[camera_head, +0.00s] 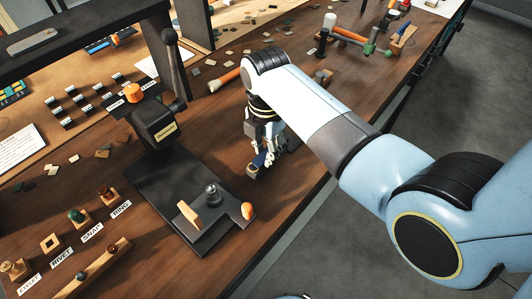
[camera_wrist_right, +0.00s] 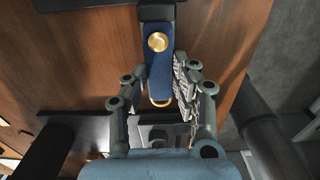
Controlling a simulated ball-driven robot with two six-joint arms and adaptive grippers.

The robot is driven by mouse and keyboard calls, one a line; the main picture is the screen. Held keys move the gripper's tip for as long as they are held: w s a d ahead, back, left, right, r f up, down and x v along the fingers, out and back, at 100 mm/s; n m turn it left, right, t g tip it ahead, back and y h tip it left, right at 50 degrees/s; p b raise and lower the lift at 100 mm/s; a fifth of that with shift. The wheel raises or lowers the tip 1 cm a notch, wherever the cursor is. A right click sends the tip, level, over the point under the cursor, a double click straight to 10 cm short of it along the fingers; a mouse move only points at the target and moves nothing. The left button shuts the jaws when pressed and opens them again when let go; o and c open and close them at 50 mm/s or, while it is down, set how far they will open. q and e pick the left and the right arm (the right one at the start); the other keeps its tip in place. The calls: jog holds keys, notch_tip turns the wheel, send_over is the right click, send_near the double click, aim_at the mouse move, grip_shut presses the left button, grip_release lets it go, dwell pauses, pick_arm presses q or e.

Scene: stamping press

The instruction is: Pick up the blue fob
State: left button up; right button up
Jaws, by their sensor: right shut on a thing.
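The blue fob (camera_wrist_right: 159,65) is a narrow dark blue strip with a round brass stud and a brass ring at its near end. It lies between the fingers of my right gripper (camera_wrist_right: 161,95), which is shut on it. A black piece at the far end of the fob shows in the wrist view. In the head view my right gripper (camera_head: 264,147) points down near the table's front edge, and a small part of the fob (camera_head: 259,160) shows at its fingertips. I cannot tell whether the fob touches the table. My left gripper is not in view.
The stamping press's black base (camera_head: 150,200) stands left of my right gripper, with its lever (camera_head: 174,62) upright. Labelled stamps on wooden blocks (camera_head: 78,216) stand at the left front. An orange-handled tool (camera_head: 224,80) and a mallet (camera_head: 350,37) lie behind. Small scraps are scattered around.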

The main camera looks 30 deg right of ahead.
jog(key=shift+r, duration=0.4)
jog(key=r, duration=0.3)
jog(key=shift+s+d+r+b, duration=0.15)
jog(key=shift+d+r+b, duration=0.1)
jog(key=shift+b, duration=0.15)
jog(key=s+d+r+b, duration=0.1)
jog(key=s+d+r, duration=0.5)
jog(key=s+d, duration=0.1)
jog(key=shift+s+d+r, duration=0.2)
jog(key=shift+s+r, duration=0.15)
jog(key=shift+s, duration=0.3)
jog(key=shift+f, duration=0.1)
